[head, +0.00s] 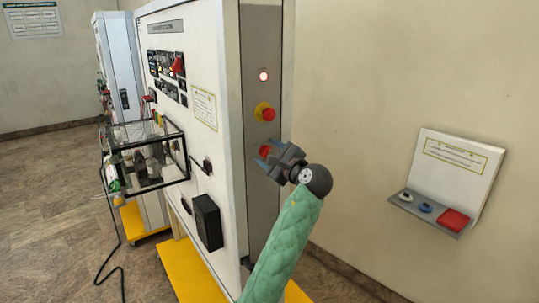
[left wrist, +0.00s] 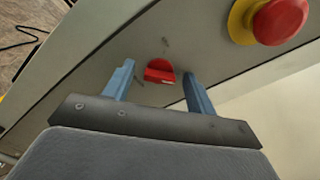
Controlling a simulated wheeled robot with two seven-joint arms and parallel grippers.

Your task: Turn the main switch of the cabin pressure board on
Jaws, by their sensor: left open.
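A tall pale board (head: 200,60) has a grey side panel (head: 262,45) facing me; its lettering is too small to read. On this panel a red rotary switch (head: 264,150) sits below a red and yellow push button (head: 265,112) and a lit lamp (head: 263,76). My left gripper (head: 267,155) is open at the red switch in the head view. In the left wrist view the red switch (left wrist: 160,72) shows between the two blue fingers, which look apart from it. The push button (left wrist: 280,20) is at the upper right there. My right gripper is not in view.
A glass tank (head: 150,160) on a black frame juts out from the board's front. A yellow base (head: 190,275) sticks out at floor level. Bare wall lies between board and shelf.

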